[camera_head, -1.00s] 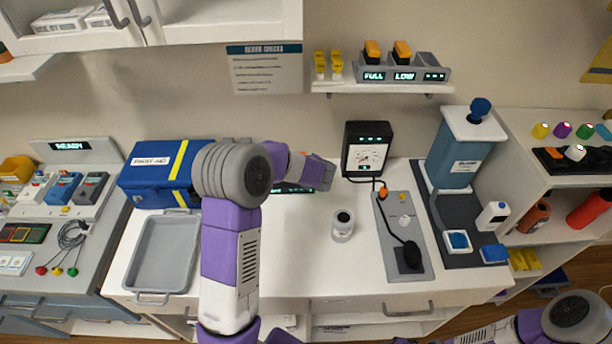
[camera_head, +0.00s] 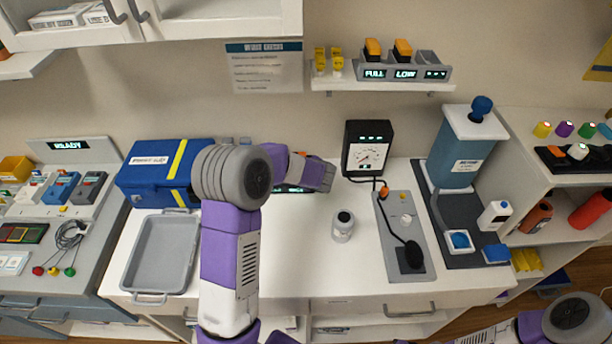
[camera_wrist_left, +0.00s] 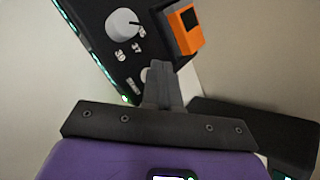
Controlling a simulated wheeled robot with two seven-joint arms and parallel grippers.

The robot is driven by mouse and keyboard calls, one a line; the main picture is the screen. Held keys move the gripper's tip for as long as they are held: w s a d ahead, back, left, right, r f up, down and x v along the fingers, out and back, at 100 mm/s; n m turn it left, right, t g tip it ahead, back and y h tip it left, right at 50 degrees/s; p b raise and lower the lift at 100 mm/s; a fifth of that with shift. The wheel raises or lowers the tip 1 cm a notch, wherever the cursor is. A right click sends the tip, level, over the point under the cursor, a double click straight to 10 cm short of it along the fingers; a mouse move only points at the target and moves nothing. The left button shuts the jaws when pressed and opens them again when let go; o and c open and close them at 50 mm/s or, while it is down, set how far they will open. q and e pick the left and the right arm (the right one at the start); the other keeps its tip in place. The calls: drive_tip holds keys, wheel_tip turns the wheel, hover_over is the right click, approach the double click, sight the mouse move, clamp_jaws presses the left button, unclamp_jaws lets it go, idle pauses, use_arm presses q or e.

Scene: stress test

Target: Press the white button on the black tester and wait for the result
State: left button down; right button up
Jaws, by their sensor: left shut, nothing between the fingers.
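The black tester shows in the left wrist view (camera_wrist_left: 105,45) as a tilted dark panel with a white knob, green lights along its edge and white markings. A pale round spot that may be the white button (camera_wrist_left: 146,76) sits beside my fingertips, partly hidden by them. My left gripper (camera_wrist_left: 160,72) is shut and empty, its tips at the panel; I cannot tell whether they touch. In the head view my left gripper (camera_head: 318,175) is over the back of the white counter and hides most of a dark device with a green display (camera_head: 292,189). My right gripper is out of view.
An orange block (camera_wrist_left: 187,28) sits at the panel's edge. In the head view a black gauge box (camera_head: 368,148), a white jar (camera_head: 343,226) and a grey corded panel (camera_head: 416,222) stand to the right. A blue first-aid case (camera_head: 150,188) and grey tray (camera_head: 137,258) are left.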

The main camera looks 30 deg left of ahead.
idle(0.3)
use_arm(q)
drive_tip(key=shift+r+p, duration=0.5)
drive_tip(key=shift+r, duration=0.35)
drive_tip(key=shift+r+p, duration=1.8)
drive_tip(key=shift+r, duration=0.7)
